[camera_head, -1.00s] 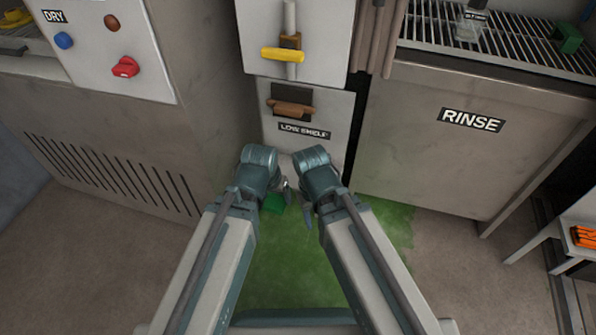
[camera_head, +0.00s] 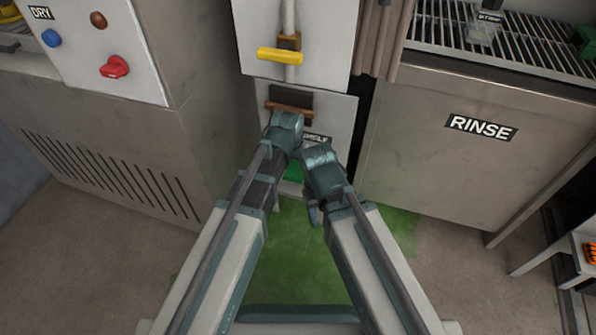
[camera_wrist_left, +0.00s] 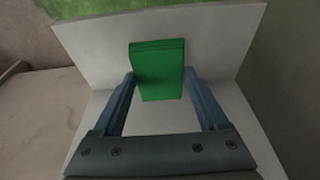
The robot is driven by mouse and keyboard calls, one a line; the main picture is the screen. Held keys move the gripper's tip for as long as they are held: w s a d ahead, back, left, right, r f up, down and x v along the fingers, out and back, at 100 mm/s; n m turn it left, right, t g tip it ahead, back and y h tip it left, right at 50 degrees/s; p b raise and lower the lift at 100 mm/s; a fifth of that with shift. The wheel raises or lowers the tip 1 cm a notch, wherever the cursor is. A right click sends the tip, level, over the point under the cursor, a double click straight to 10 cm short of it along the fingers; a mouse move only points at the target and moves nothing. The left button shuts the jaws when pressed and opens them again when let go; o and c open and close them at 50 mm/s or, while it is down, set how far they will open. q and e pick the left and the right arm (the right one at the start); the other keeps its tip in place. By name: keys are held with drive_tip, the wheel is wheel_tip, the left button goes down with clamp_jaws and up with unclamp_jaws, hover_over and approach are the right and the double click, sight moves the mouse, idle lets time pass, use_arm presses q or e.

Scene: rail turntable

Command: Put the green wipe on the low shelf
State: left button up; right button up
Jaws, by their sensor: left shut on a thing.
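The green wipe (camera_head: 294,173) shows between my two wrists, low in front of the white low shelf front (camera_head: 338,112). In the left wrist view the wipe (camera_wrist_left: 158,70) is a folded green piece between the fingertips of my left gripper (camera_wrist_left: 160,82). The left gripper is shut on it; in the head view its fingers are mostly hidden by the wrist. White surfaces lie under and behind the wipe; I cannot tell whether it touches them. My right gripper (camera_head: 313,214) points down beside the wipe; its jaw opening is not clear.
A brown handle (camera_head: 290,107) and a partly covered label (camera_head: 318,138) are on the low shelf front. A yellow handle (camera_head: 281,55) is above. The dryer cabinet (camera_head: 110,130) stands left, the rinse cabinet (camera_head: 430,165) right. A green floor patch (camera_head: 290,255) lies below.

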sight(296, 170)
use_arm(q)
drive_tip(key=shift+f+b, duration=1.75)
drive_tip(key=shift+f, duration=0.05)
drive_tip(key=shift+f, duration=0.15)
drive_tip(key=o, duration=1.1)
drive_tip(key=p+v, duration=1.1)
drive_tip(key=v, duration=0.1)
drive_tip(key=shift+r+p, duration=0.25)
drive_tip(key=shift+p, duration=0.1)
drive_tip(key=shift+f, duration=0.1)
